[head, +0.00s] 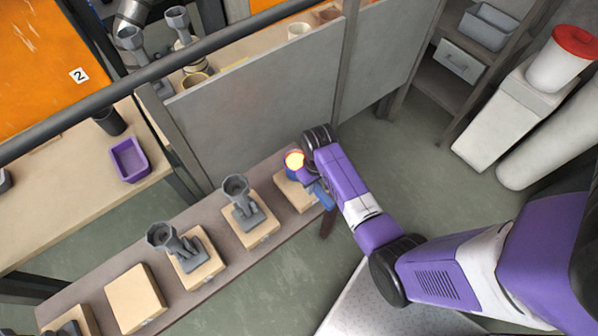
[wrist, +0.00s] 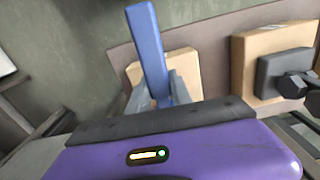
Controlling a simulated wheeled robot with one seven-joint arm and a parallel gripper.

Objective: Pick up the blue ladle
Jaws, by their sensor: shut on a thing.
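The blue ladle (head: 294,160) is at the far right end of the narrow bench, over the last wooden block (head: 297,193). My gripper (head: 313,182) is shut on the ladle's blue part, which shows in the wrist view as a long blue bar (wrist: 150,50) between my two grey fingers. The bowl does not show in the wrist view. My arm hides part of the ladle in the head view. I cannot tell whether it touches the block.
Grey ladle-like cups on stands sit on neighbouring blocks (head: 195,258), and one block (head: 135,298) is bare. A grey panel (head: 265,105) stands behind the bench. A purple tray (head: 129,160) is on the left table. A red-lidded white bin (head: 560,60) is at upper right.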

